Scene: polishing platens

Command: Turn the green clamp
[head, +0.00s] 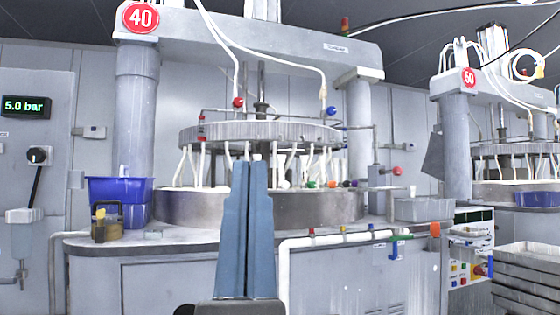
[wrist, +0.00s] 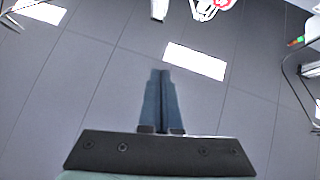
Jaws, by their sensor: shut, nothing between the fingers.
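A small green piece (head: 311,184) sits low at the front of the platen machine, under the round upper plate, beside orange and purple pieces. It is too small to tell whether it is the green clamp. My gripper (head: 250,162) stands upright in front of the machine, its two blue-grey fingers together with nothing between them. The tips overlap the upper plate's legs in the picture, left of the green piece and apart from it.
A blue bin (head: 118,190) and a brass-coloured padlock-like object (head: 106,224) stand at the counter's left. A white pipe (head: 284,275) with coloured bands runs along the front right. Grey trays (head: 525,270) are stacked at the lower right. A grey box (head: 424,209) is on the counter.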

